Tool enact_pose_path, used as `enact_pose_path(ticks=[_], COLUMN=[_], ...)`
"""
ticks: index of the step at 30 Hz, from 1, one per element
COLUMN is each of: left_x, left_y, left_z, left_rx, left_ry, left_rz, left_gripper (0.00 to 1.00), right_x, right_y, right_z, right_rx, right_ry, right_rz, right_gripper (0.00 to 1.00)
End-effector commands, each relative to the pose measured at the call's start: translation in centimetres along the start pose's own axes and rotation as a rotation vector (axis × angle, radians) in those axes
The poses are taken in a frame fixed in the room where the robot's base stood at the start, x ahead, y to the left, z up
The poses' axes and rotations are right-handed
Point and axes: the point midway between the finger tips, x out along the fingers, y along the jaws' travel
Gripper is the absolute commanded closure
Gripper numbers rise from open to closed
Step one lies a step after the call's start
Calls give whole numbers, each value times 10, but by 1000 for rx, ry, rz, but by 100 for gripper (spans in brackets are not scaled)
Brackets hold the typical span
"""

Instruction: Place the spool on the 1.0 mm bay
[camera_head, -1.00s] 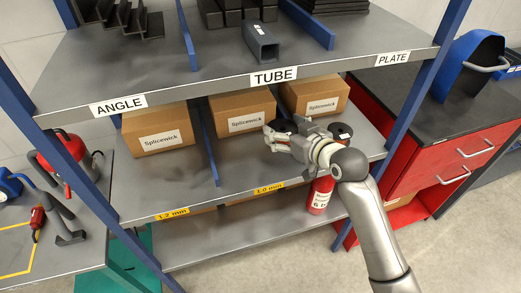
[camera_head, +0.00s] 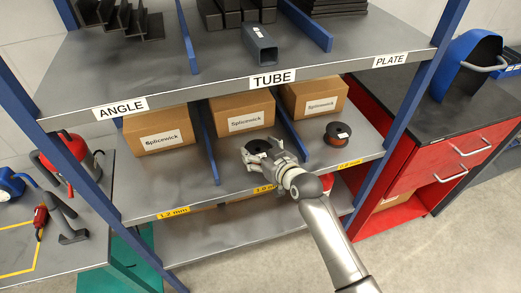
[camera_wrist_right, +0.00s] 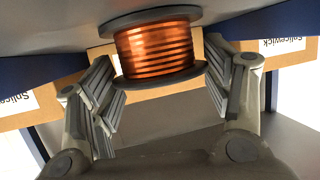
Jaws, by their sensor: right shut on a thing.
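My right gripper (camera_head: 262,152) is over the middle bay, behind the yellow 1.0 mm label (camera_head: 265,189). It is shut on a spool (camera_head: 258,146), whose dark top flange shows between the fingers. In the right wrist view the spool (camera_wrist_right: 155,50) has copper-coloured wire between two dark flanges, with the fingers (camera_wrist_right: 165,88) on either side. It looks upright, close to the grey shelf surface; I cannot tell whether it touches. A second dark spool with reddish wire (camera_head: 337,134) stands in the right bay. My left gripper is not in view.
Splicewick boxes (camera_head: 242,113) stand at the back of the bays. Blue dividers (camera_head: 293,138) separate them. The upper shelf (camera_head: 215,80) with metal stock overhangs the bays. The left bay's front, behind the 1.2 mm label (camera_head: 172,212), is clear. A red cabinet (camera_head: 440,160) stands at right.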

Motion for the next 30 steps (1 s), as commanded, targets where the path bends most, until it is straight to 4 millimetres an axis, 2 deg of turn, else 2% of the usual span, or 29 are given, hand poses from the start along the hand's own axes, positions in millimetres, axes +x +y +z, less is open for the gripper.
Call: enact_pose_path(ticks=[5, 6, 11, 23, 30], left_x=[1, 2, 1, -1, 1], left_y=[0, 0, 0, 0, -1], left_z=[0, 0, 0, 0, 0], left_rx=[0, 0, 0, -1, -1], left_ry=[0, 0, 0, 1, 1], left_rz=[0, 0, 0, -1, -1], left_gripper=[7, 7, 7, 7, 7], right_x=[0, 1, 0, -1, -23], right_y=[0, 0, 0, 0, 0], right_z=[-2, 2, 2, -1, 1], right_rx=[-1, 0, 0, 1, 0], right_ry=[6, 0, 0, 0, 0], right_rz=[1, 0, 0, 0, 1], right_gripper=[73, 27, 6, 6, 6])
